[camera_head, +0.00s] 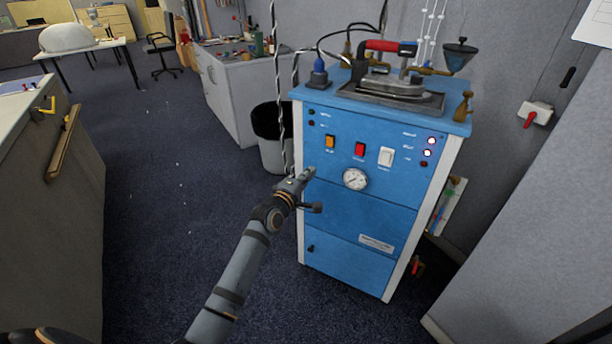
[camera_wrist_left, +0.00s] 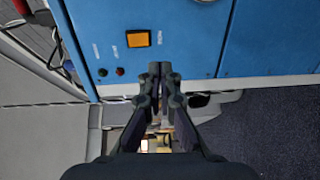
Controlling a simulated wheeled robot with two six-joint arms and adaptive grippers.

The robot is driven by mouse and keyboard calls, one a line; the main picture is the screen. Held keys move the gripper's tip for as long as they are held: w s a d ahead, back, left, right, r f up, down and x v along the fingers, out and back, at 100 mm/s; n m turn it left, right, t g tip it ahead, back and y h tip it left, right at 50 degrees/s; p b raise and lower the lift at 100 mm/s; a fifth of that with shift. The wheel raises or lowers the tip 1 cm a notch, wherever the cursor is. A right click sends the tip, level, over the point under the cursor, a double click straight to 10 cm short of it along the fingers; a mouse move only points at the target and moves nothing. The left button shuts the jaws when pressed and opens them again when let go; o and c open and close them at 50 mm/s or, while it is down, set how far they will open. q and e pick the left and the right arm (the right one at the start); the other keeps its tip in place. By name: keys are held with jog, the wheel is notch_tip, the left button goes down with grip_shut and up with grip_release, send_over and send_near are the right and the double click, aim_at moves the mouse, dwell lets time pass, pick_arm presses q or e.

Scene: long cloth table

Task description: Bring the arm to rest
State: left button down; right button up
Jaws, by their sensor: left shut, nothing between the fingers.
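My left arm reaches in from the bottom of the head view. Its gripper (camera_head: 306,174) is in front of the left part of a blue steam-generator cabinet (camera_head: 360,220). In the left wrist view the two fingers of the gripper (camera_wrist_left: 160,72) are together, with nothing between them. The fingertips appear close to the cabinet's blue front panel (camera_wrist_left: 195,50), below an orange switch (camera_wrist_left: 138,38). I cannot tell whether they touch it. My right gripper is not in view.
An iron (camera_head: 390,85) sits on top of the cabinet. The front has a red switch (camera_head: 360,149), a white switch (camera_head: 386,156) and a gauge (camera_head: 355,179). A black bin (camera_head: 270,135) stands behind at left. Open carpet (camera_head: 170,220) lies left of the arm.

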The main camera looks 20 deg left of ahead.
pick_arm(q)
jog(key=shift+s+a, duration=0.2)
jog(key=shift+s, duration=0.75)
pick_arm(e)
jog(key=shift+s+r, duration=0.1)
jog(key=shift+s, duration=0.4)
pick_arm(q)
jog(key=shift+r, duration=0.1)
